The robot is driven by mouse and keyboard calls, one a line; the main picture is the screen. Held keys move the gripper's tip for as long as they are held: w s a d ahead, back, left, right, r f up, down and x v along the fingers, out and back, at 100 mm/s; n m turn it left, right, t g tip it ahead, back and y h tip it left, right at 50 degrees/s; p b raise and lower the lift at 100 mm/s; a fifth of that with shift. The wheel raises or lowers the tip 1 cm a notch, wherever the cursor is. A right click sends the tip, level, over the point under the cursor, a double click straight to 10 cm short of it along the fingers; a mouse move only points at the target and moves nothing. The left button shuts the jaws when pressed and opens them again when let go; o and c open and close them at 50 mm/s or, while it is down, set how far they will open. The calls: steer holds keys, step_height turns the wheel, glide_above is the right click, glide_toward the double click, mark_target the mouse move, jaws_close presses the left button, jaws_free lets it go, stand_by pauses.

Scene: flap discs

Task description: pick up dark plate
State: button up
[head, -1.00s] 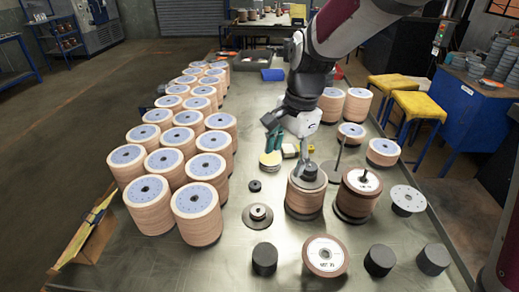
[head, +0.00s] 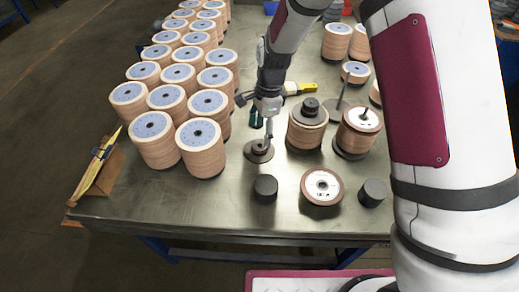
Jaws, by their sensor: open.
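A round dark plate (head: 254,155) with a raised hub lies flat on the table, left of the front stacks. My gripper (head: 268,138) points down just above it, its fingertips near the hub; I cannot tell whether they touch it. The gripper is open and holds nothing that I can see. Another dark round piece (head: 310,109) with a knob sits on top of a tan disc stack (head: 307,135) to the right of my gripper.
Rows of tan disc stacks with blue-grey tops (head: 198,132) fill the table's left side. Another stack (head: 358,130) carries a spindle. Bare table (head: 225,215) lies along the front.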

mark_target(260, 142)
steer(key=shift+s+a+f+p, duration=0.15)
steer(key=shift+f+p, duration=0.15)
steer(key=shift+f, duration=1.05)
steer(key=shift+s+a+f+p, duration=0.1)
steer(key=shift+f+p, duration=0.2)
steer(key=shift+f, duration=1.05)
steer(key=shift+w, duration=0.1)
jaws_close()
steer(key=shift+r, duration=0.15)
